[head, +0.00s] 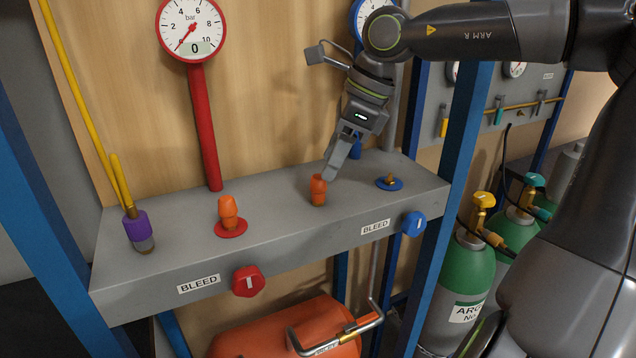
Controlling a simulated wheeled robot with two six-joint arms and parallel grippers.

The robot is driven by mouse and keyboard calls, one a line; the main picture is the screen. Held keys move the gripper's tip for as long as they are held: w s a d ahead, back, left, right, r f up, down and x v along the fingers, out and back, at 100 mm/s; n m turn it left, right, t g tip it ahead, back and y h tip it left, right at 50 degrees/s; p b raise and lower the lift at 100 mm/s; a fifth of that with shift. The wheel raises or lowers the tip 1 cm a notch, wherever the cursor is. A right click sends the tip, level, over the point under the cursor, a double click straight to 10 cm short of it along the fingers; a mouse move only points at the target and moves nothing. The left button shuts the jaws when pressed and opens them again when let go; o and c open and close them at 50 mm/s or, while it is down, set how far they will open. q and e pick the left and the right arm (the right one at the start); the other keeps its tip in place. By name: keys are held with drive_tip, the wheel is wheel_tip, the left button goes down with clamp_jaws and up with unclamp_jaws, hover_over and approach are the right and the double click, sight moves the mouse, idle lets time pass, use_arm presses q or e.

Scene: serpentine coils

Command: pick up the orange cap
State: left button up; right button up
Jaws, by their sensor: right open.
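One orange cap (318,191) stands upright on the grey shelf (275,233), right of the middle. A second orange cap (228,210) sits on a red round flange (231,229) to the left. My right gripper (331,174) reaches down from the upper right, its fingertips at the upper right side of the first cap. It is open, and the cap does not look gripped; whether a finger touches it I cannot tell. A blue flange (389,184) with a small bare brass fitting lies to the right. My left gripper is not in view.
A red pipe with a gauge (192,30) rises at the back left. A purple-collared fitting (139,231) with yellow tubes stands at the shelf's left end. Red (249,281) and blue (414,223) knobs stick out in front. Green cylinders (459,287) stand at right.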

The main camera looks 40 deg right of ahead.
sight(323, 190)
drive_tip(key=x, duration=0.1)
drive_tip(key=p+x, duration=0.1)
drive_tip(key=x, duration=0.1)
drive_tip(key=shift+s+f, duration=0.15)
drive_tip(key=shift+f, duration=0.2)
drive_tip(key=shift+x, duration=0.9)
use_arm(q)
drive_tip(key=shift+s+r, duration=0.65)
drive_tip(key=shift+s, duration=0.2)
use_arm(e)
drive_tip(key=shift+a, duration=0.15)
drive_tip(key=shift+c, duration=0.7)
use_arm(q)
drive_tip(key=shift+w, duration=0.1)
use_arm(e)
drive_tip(key=shift+r, duration=0.1)
drive_tip(key=c, duration=0.9)
